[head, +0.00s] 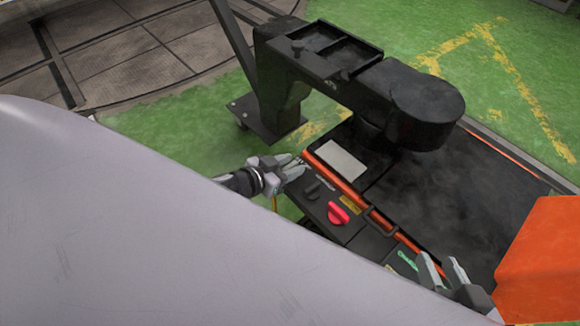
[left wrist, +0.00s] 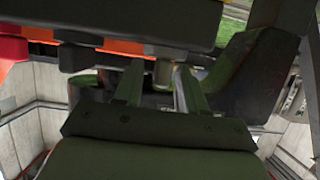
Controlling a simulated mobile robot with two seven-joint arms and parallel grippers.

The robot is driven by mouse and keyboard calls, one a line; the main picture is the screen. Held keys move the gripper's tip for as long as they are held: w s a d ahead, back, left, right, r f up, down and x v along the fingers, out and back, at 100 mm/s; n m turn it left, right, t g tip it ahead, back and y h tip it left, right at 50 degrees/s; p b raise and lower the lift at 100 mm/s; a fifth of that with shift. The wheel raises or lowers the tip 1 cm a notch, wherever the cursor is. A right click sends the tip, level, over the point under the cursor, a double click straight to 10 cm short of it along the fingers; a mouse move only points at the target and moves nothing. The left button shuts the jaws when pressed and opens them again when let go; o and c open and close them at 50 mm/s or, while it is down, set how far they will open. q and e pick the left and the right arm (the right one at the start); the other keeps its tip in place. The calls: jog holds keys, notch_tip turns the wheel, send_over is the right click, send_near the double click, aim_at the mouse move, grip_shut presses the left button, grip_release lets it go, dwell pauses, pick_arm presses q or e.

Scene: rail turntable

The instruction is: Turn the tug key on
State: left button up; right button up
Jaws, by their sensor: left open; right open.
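The tug's control panel (head: 328,228) is a dark strip with an orange edge. On it are a red knob (head: 338,213) and a smaller dark knob (head: 312,190). My left gripper (head: 299,170) is open at the panel's far left end, just beyond the dark knob. In the left wrist view, its fingers (left wrist: 160,82) stand apart with a small greyish stub (left wrist: 163,72) between them. The stub may be the key, but I cannot tell its turn position. The red knob (left wrist: 12,52) is at the left there. My right gripper (head: 442,268) is open and empty near the panel's near end.
A black column with an overhanging arm (head: 390,95) stands behind the panel. A dark flat deck (head: 440,200) and an orange block (head: 545,260) lie to the right. Green floor (head: 180,135) is clear at the left.

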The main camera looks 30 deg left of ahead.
pick_arm(q)
jog(key=shift+w+f, duration=0.1)
jog(key=shift+w, duration=0.1)
grip_shut()
